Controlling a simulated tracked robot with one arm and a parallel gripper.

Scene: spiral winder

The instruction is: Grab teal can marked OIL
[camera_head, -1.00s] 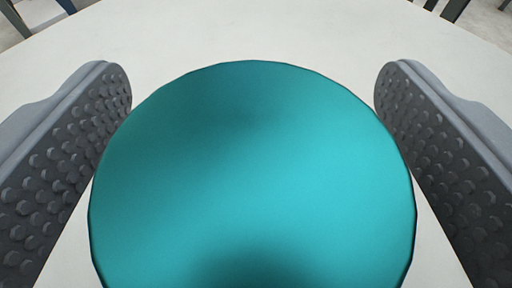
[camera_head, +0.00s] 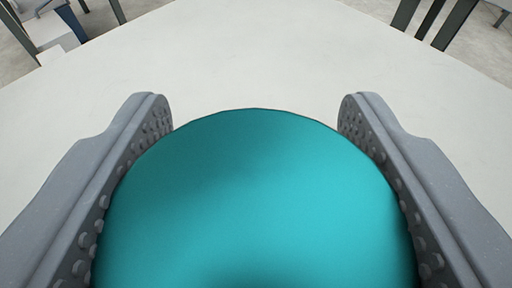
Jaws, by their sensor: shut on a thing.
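The teal can (camera_head: 255,205) fills the lower middle of the view, seen from above on its rounded top. No OIL marking shows from here. My gripper (camera_head: 256,115) has one grey studded finger on each side of the can, and both fingers press against its sides. The can's lower part and its base are hidden, so I cannot tell whether it touches the table.
A pale table top (camera_head: 260,50) spreads around and beyond the can, and it is bare where I see it. Past its far edges, dark legs of furniture (camera_head: 435,22) stand at upper right, and more legs and a white box-like thing (camera_head: 50,32) at upper left.

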